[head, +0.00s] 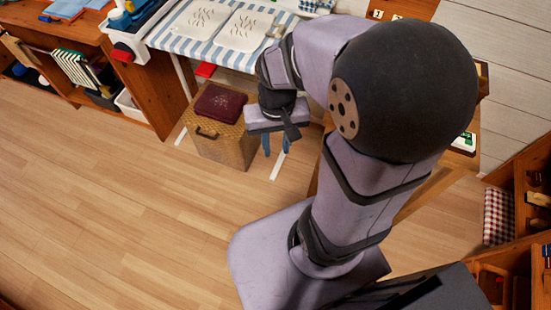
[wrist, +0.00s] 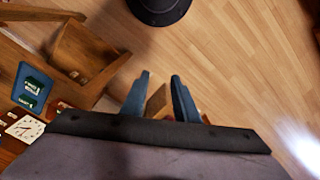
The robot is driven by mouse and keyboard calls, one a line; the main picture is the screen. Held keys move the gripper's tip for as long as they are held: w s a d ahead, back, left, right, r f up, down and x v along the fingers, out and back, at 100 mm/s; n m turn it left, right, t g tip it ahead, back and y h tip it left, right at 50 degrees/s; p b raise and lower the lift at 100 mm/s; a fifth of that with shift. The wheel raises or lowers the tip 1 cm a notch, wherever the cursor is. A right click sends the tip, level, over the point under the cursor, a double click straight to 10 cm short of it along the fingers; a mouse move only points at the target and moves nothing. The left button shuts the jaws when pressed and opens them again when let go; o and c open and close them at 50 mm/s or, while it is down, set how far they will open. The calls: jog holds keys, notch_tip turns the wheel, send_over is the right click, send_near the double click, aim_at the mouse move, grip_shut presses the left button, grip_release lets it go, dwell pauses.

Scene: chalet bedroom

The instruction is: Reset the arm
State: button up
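My arm rises at the right of the head view and bends over toward the table side. My gripper (head: 274,145) hangs at the end of it, fingers downward, beside a wicker box. In the wrist view its two blue fingers (wrist: 160,80) stand apart with a gap between them. No held object shows between the fingertips; floor shows beyond them.
The wicker box (head: 222,148) with a dark red cushion (head: 218,104) stands left of my gripper. A striped table (head: 188,42) with white trays is behind. The wooden floor (head: 110,190) is clear at left.

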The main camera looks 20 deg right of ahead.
jog(key=s+n, duration=0.1)
jog(key=s+a+n, duration=0.1)
jog(key=s+f, duration=0.1)
jog(key=shift+s+a+n, duration=0.15)
jog(key=shift+a+n, duration=0.2)
jog(key=shift+n, duration=0.05)
jog(key=shift+r, duration=0.1)
notch_tip(320, 180, up, 5)
jog(key=p, duration=0.5)
dwell(0.6)
notch_tip(320, 180, down, 46)
jog(key=b, duration=4.6)
jog(key=shift+f, duration=0.25)
